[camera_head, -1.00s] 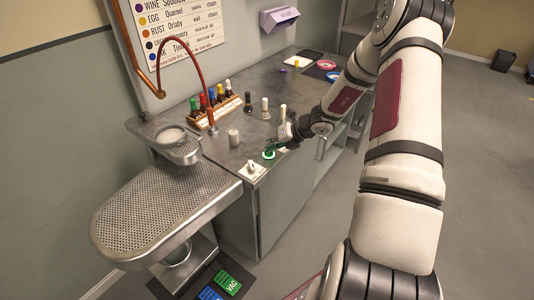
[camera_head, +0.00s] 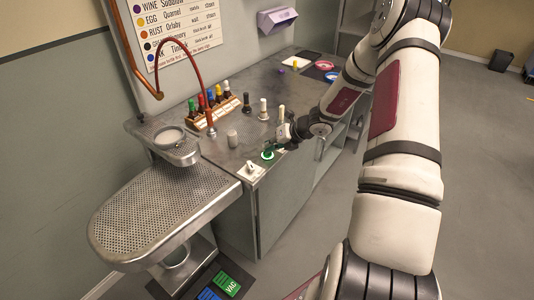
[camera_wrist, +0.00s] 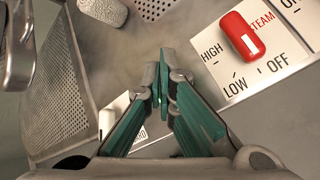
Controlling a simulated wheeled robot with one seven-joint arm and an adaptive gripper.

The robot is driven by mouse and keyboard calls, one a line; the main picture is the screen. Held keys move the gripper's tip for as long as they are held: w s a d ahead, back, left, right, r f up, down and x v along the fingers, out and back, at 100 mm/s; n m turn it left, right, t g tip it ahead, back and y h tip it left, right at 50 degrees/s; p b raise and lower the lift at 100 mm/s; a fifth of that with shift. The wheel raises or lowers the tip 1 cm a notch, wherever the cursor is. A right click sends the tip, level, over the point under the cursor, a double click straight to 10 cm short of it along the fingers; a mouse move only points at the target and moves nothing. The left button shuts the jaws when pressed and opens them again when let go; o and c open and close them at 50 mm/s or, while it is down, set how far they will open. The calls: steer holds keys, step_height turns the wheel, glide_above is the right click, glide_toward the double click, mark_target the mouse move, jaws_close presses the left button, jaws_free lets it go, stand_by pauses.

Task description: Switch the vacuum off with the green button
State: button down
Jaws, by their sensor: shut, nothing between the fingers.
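A floor pedal with a green VAC pad (camera_head: 228,284) lies at the bottom.
A red STEAM knob (camera_wrist: 243,36) sits right of the fingers, and a white switch (camera_wrist: 113,113) left. A grey cylinder (camera_head: 232,138), several bottles (camera_head: 212,98) and a curved red hose (camera_head: 198,68) stand farther back. A perforated board (camera_head: 165,205) juts out left.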

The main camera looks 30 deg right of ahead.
steer(key=shift+f, duration=0.15)
stand_by(0.3)
steer(key=shift+f, duration=0.35)
steer(key=shift+s+r, duration=0.1)
steer(key=shift+r, duration=0.35)
steer(key=shift+r+p, duration=1.2)
steer(key=shift+r, duration=1.8)
